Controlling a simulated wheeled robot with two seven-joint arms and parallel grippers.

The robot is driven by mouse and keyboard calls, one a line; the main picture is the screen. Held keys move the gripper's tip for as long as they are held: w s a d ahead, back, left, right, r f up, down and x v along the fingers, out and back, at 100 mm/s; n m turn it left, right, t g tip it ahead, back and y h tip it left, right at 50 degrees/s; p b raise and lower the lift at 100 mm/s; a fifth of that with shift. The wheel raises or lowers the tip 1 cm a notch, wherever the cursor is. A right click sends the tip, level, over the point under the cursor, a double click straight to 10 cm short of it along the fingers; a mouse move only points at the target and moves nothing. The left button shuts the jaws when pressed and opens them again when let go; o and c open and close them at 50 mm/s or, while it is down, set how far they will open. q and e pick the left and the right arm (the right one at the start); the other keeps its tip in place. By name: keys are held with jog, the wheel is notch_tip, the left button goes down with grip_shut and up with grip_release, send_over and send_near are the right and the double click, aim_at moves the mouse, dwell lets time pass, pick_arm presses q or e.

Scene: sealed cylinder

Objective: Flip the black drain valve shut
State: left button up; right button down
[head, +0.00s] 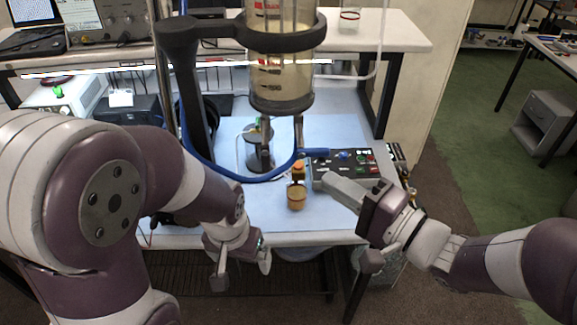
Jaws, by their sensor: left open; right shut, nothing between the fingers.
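The clear sealed cylinder (283,65) stands upright in a black ring stand (192,80), with cloudy pale liquid inside. I cannot pick out the black drain valve for certain; a small dark fitting (258,155) with a green part stands below the cylinder.
Electronics crowd the left.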

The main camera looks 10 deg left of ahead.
aim_at(266, 159)
jog(key=w+a+p, duration=0.1)
jog(key=a+p, duration=0.1)
jog(key=a, duration=0.6)
jog(key=shift+w+a+p, duration=0.2)
jog(key=shift+a+p, duration=0.1)
jog(key=shift+p, duration=0.05)
jog(key=shift+w, duration=0.1)
